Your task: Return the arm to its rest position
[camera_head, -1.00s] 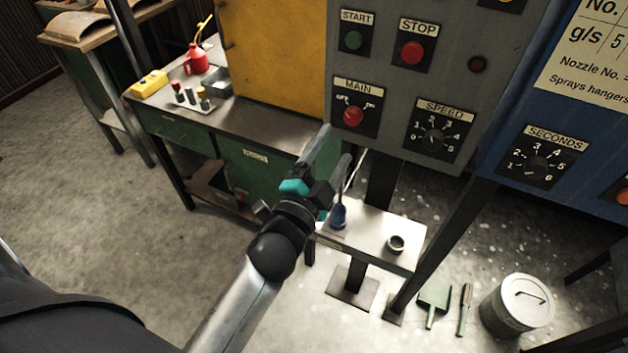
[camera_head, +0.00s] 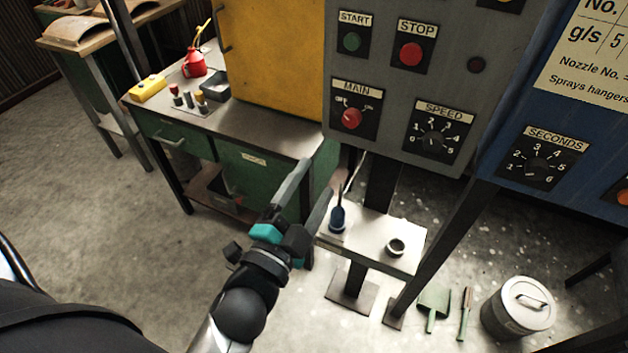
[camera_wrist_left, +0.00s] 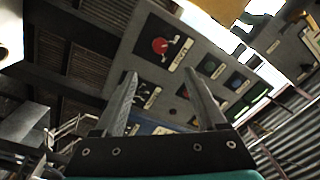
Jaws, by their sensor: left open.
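My left gripper (camera_head: 314,190) is open and empty in the head view, with its fingers pointing up and away. It is in front of the small shelf and below the grey control panel (camera_head: 400,100), apart from the panel. In the left wrist view the two open fingers (camera_wrist_left: 165,100) have nothing between them, and the panel with its red main switch (camera_wrist_left: 160,46) shows beyond them. In the head view the red main switch (camera_head: 351,118) is on the panel's lower left. My right gripper is not in view.
A small shelf (camera_head: 375,248) holding a blue-handled tool (camera_head: 337,217) and a small cup (camera_head: 396,247) is close to the gripper's right. A green workbench (camera_head: 253,181) stands behind. A lidded bin (camera_head: 518,307) is at lower right. Floor at left is open.

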